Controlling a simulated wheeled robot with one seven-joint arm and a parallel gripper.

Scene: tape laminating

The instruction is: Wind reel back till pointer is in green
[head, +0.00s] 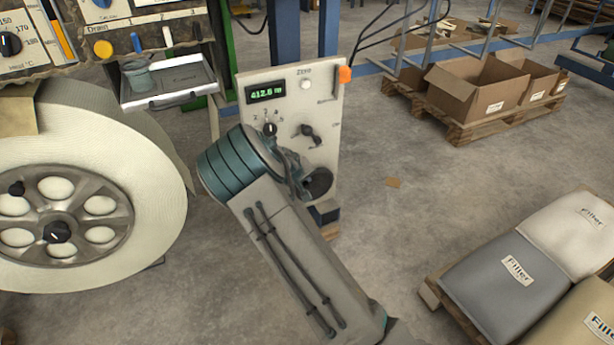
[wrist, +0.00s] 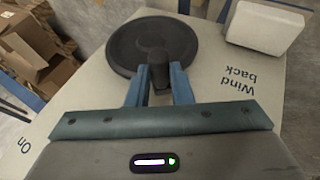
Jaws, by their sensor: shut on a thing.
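In the wrist view my gripper (wrist: 160,78) has its two blue fingers shut on a dark upright knob (wrist: 159,65). The knob stands in front of a round black disc (wrist: 150,35) on a pale panel. A "Wind back" label (wrist: 238,88) is printed to the right of the knob, and "On" at lower left. In the head view the control panel (head: 285,85) carries a green-lit display (head: 266,92) that seems to read 412.6. The black disc shows there too (head: 319,183), partly behind my arm; the fingers are hidden. The large cream reel (head: 150,200) stands at left. I cannot make out a pointer in a green zone.
An orange knob (head: 345,74) sits at the panel's upper right. A small tray (head: 170,83) and a machine panel are at upper left. Cardboard boxes (head: 475,95) stand on a pallet at the back right; filler sacks (head: 515,285) lie at lower right.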

